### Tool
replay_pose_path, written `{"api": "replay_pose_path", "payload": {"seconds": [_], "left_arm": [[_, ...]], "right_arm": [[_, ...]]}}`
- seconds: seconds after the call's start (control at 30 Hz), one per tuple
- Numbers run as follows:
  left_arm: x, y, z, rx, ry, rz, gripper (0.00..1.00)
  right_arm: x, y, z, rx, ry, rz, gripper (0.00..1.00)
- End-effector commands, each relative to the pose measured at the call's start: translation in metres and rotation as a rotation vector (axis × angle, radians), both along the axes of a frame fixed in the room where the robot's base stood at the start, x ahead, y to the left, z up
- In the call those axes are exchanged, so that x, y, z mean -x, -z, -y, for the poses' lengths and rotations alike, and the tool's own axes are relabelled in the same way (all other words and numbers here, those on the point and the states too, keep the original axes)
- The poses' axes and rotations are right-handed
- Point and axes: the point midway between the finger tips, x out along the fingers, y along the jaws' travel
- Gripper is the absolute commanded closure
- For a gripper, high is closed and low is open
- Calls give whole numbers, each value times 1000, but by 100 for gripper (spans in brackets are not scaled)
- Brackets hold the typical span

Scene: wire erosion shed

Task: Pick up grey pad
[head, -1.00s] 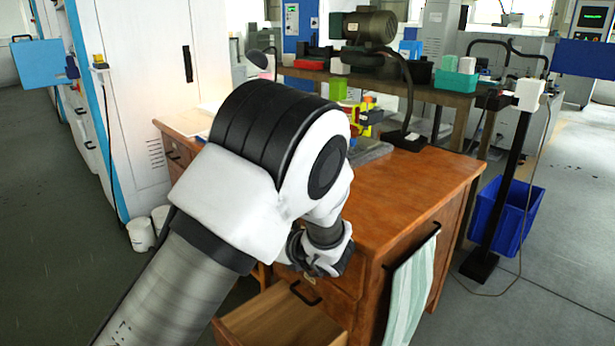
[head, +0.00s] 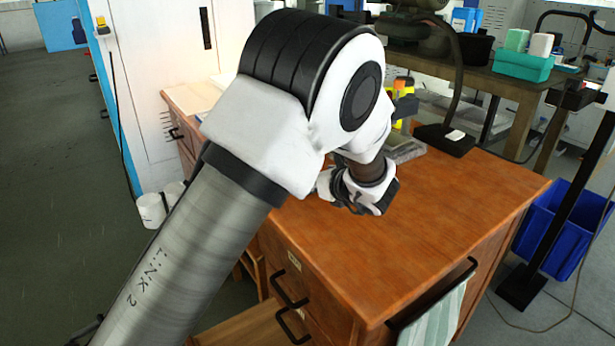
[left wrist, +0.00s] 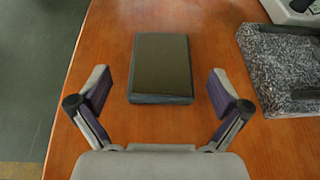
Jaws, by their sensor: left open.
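In the left wrist view a dark grey-green rectangular pad (left wrist: 161,66) lies flat on the wooden desk top (left wrist: 105,35). My left gripper (left wrist: 155,88) is open and empty, with one finger on each side of the pad's near end. Both fingers are apart from the pad. In the head view my left arm comes in from the left and reaches over the desk (head: 450,215). It hides the pad there, and the fingertips do not show. My right gripper is not in view.
A grey mottled slab (left wrist: 285,65) lies on the desk right of the pad. A lower drawer (head: 250,325) stands open in front. A striped towel (head: 435,320) hangs from the desk's front handle. A blue bin (head: 565,230) stands on the floor at right. The desk's right part is clear.

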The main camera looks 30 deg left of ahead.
Motion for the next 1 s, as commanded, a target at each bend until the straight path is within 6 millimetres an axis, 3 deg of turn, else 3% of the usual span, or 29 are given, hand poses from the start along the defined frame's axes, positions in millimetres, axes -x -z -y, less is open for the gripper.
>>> {"api": "replay_pose_path", "payload": {"seconds": [0.2,0.47,0.6,0.67,1.0], "left_arm": [[-14,16,-33,3,-1,-1,0],[-17,16,-37,0,1,0,0],[-17,16,-37,0,1,0,50],[-17,16,-37,0,1,0,70],[-17,14,-37,0,1,0,70]], "right_arm": [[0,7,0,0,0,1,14],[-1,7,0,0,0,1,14],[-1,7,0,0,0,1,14],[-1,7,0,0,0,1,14],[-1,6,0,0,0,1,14]]}}
